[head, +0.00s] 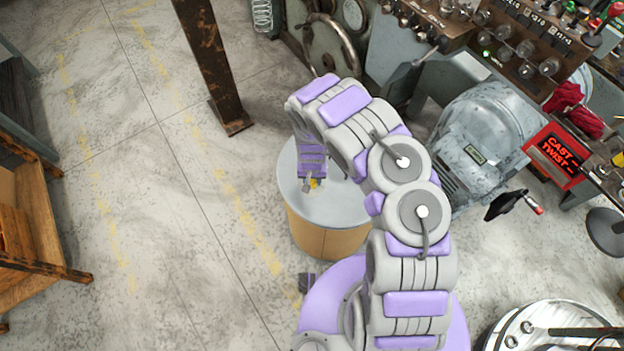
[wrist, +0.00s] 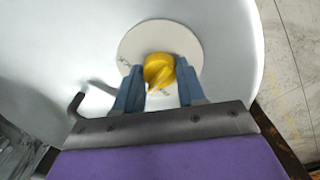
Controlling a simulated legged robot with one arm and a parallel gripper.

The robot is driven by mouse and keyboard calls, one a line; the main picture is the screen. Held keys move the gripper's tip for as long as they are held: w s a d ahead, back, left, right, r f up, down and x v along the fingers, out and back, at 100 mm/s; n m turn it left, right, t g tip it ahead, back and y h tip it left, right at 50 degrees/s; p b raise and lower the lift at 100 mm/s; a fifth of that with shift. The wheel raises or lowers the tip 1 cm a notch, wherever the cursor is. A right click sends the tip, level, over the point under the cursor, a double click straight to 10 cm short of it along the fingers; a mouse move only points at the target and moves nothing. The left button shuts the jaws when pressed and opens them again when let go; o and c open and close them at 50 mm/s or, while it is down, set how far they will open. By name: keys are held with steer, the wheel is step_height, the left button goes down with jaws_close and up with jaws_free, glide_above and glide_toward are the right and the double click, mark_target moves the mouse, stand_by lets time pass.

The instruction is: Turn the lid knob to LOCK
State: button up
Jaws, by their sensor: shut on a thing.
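The yellow lid knob (wrist: 159,71) sits on a pale round plate (wrist: 185,38) in the wrist view. The plate lies on the white-grey lid (wrist: 60,40) of a drum. My gripper (wrist: 161,82) has its two blue-grey fingers on either side of the knob, shut on it. In the head view the lid (head: 345,200) tops a tan drum (head: 325,240), and my gripper (head: 312,185) reaches down onto it. Only a small bit of the yellow knob (head: 314,183) shows there. The markings on the plate are too small to read.
A rusty post (head: 212,65) stands behind the drum to the left. A grey motor housing (head: 480,140) and a control panel (head: 525,40) are at the right. A wooden crate (head: 30,215) stands at the left. The floor between crate and drum is clear.

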steer(key=m+b, duration=0.3)
steer(key=m, duration=0.2)
steer(key=shift+f+m, duration=0.1)
steer(key=shift+m, duration=0.2)
steer(key=m+b, duration=0.2)
steer(key=m, duration=0.3)
steer(key=shift+m, duration=0.3)
steer(key=o, duration=1.1)
steer(key=shift+a, duration=0.1)
steer(key=shift+c, duration=0.2)
step_height(320, 180, up, 18)
steer(key=p, duration=0.3)
steer(key=shift+f, duration=0.25)
